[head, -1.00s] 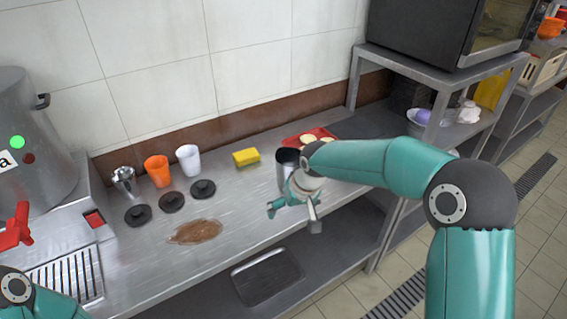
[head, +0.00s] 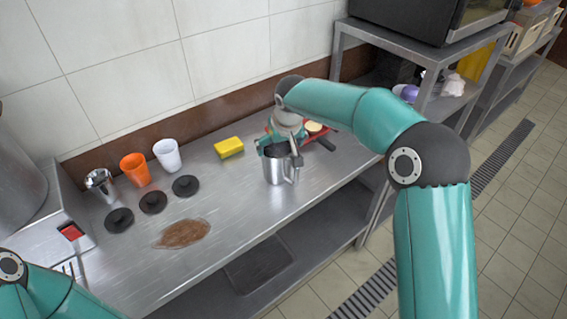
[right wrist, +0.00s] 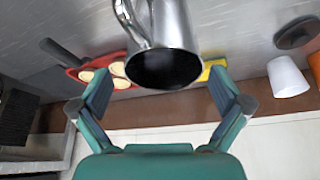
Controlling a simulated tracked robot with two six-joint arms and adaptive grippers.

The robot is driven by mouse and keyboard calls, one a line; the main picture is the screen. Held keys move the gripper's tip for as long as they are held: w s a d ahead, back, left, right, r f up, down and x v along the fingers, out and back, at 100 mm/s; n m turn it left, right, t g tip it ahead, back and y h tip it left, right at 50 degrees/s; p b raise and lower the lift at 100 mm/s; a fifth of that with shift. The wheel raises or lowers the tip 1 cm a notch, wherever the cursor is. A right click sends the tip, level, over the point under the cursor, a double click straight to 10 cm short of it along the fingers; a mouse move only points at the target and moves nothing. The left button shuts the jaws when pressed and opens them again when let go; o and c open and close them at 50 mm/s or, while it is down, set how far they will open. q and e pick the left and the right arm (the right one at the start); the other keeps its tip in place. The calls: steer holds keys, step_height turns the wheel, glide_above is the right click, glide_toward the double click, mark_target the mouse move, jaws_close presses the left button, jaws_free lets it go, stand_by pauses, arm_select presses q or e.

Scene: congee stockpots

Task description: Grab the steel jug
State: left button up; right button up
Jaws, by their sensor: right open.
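The steel jug (head: 278,172) stands upright on the steel counter, near its front edge. Its handle is on the right in the head view. My right gripper (head: 280,150) is open at the jug's top and covers part of the rim. In the right wrist view the jug (right wrist: 170,35) shows its dark mouth, with the handle to the left. The open fingers of my right gripper (right wrist: 159,80) are to either side of the mouth, with gaps on both sides. Only part of my left arm shows at the lower left; its gripper is out of view.
A red board (head: 322,134) with pale round pieces lies behind the gripper. A yellow sponge (head: 229,147), a white cup (head: 167,155), an orange cup (head: 134,169) and several black lids stand left. A brown spill (head: 183,234) marks the counter. A steel shelf (head: 400,43) is at right.

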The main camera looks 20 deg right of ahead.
mark_target(276, 155)
steer(key=p+x, duration=0.2)
steer(key=x, duration=0.3)
steer(key=shift+w+a, duration=0.1)
steer(key=shift+a, duration=0.05)
steer(key=shift+w+f, duration=0.15)
steer(key=shift+f, duration=0.3)
steer(key=shift+c, duration=0.2)
steer(key=c, duration=1)
steer(key=shift+r, duration=0.1)
